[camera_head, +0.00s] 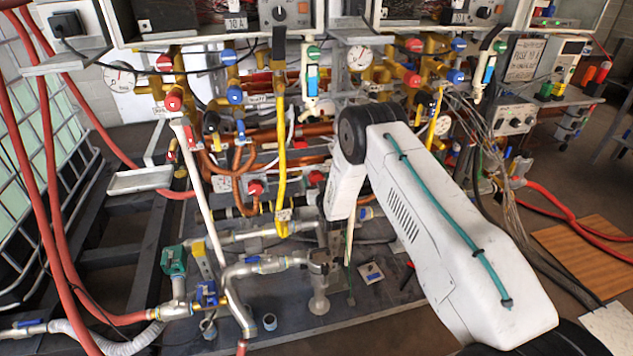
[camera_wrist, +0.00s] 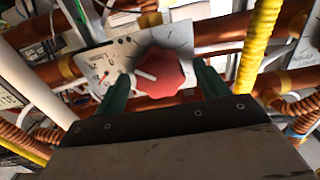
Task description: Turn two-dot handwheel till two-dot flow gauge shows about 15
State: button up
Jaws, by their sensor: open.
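In the wrist view, a red lobed handwheel (camera_wrist: 165,75) with a pale pointer line stands in front of a light metal plate (camera_wrist: 100,62) with small markings. My gripper (camera_wrist: 163,88) is open, with one green finger on each side of this wheel. I cannot tell whether the fingers touch it. Red handwheels show low on the pipe rack in the head view, one at left (camera_head: 255,187) and one nearer my arm (camera_head: 315,177). I cannot make out dot marks on them. Narrow blue-and-white gauges hang at left (camera_head: 312,80) and right (camera_head: 489,70); their readings are too small to tell.
Copper pipes and a yellow corrugated hose (camera_wrist: 258,45) run close around my gripper. A yellow pipe (camera_head: 281,150) and a leaning white pipe (camera_head: 205,195) stand left of my arm. Round dials (camera_head: 121,76) and several valves crowd the rack. Red hoses (camera_head: 45,150) hang at far left.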

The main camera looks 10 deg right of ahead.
jog(key=c, duration=1)
jog(key=shift+o, duration=0.2)
jog(key=shift+m, duration=0.3)
jog(key=shift+d+m, duration=0.1)
jog(key=shift+m, duration=4.5)
jog(key=shift+f, duration=0.1)
jog(key=o, duration=1)
jog(key=shift+c, duration=0.2)
